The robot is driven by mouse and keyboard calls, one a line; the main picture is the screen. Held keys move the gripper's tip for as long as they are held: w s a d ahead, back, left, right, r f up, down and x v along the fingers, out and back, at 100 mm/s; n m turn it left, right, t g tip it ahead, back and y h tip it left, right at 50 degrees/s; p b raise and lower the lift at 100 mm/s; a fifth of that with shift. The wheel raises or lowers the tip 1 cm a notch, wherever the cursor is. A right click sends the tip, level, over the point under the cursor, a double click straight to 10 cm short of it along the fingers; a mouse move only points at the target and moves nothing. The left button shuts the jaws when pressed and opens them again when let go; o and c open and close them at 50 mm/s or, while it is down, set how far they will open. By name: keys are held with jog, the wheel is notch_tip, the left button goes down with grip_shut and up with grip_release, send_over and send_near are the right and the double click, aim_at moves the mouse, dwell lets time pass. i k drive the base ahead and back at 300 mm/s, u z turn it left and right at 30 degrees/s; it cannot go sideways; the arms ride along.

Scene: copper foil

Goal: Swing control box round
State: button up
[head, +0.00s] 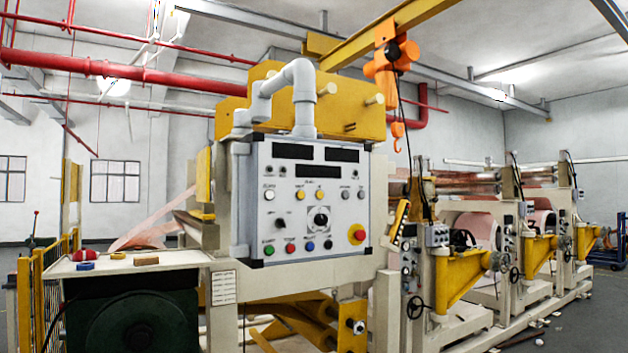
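The control box (308,205) is a light grey panel in the middle of the head view. It has dark displays along its top, a round dial at its centre, a row of coloured buttons below and a red stop button on yellow at its lower right. A thick grey pipe (303,90) bends over and comes down to the box's top. The box's front faces me, turned slightly. My gripper is not in view.
A machine cover (150,258) with small coloured items on top stands at the lower left. Yellow railings (40,285) are at the far left. An orange hoist (388,65) hangs above right. Rollers and yellow brackets (460,280) line the right, with open floor beyond.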

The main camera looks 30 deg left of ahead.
aim_at(254, 217)
jog(key=u, duration=0.45)
jog(key=i, duration=1.15)
jog(key=u, duration=0.7)
